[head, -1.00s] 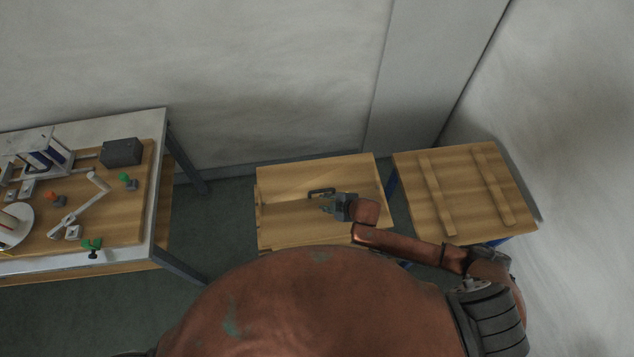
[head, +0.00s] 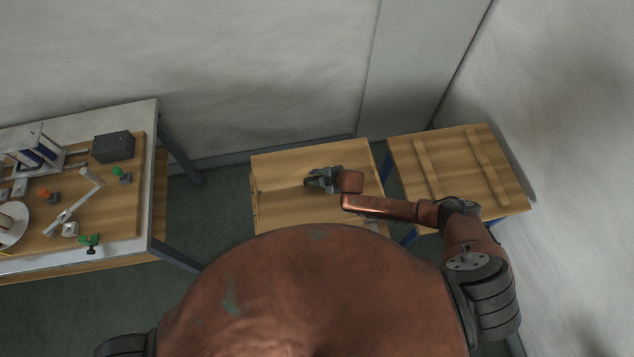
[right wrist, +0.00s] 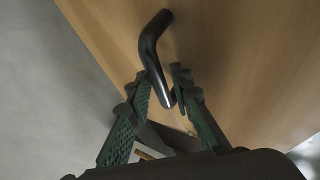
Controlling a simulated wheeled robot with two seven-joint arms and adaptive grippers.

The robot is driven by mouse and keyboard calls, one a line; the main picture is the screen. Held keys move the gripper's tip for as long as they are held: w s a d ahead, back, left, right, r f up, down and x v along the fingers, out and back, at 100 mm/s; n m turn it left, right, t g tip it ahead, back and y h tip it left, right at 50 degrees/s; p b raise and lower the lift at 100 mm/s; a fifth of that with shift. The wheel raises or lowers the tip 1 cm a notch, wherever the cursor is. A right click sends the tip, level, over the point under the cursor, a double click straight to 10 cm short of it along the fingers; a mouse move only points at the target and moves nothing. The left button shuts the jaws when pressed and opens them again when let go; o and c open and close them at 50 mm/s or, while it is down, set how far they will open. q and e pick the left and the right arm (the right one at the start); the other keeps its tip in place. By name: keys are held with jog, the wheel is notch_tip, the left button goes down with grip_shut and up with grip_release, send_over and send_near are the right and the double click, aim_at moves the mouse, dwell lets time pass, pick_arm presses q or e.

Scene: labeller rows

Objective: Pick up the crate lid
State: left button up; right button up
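The crate lid (head: 285,166) is a light wooden board in the middle of the head view, lying flat on what looks like the crate. It also fills much of the right wrist view (right wrist: 250,65). Its dark bar handle (right wrist: 150,48) stands up from the board. My right gripper (head: 310,180) is over the lid at the handle and mostly hides it in the head view. In the right wrist view its green-padded fingers (right wrist: 159,74) are apart, with the handle's near end between them. Contact with the handle cannot be told. My left gripper is out of view.
A wooden platform with two raised battens (head: 474,160) stands to the right of the crate, near the wall. On the left a workbench (head: 150,185) holds a labelling fixture, a dark box (head: 113,147) and green and orange knobs. Floor shows between bench and crate.

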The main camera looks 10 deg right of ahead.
jog(key=shift+c, duration=0.3)
grip_shut()
dwell(0.3)
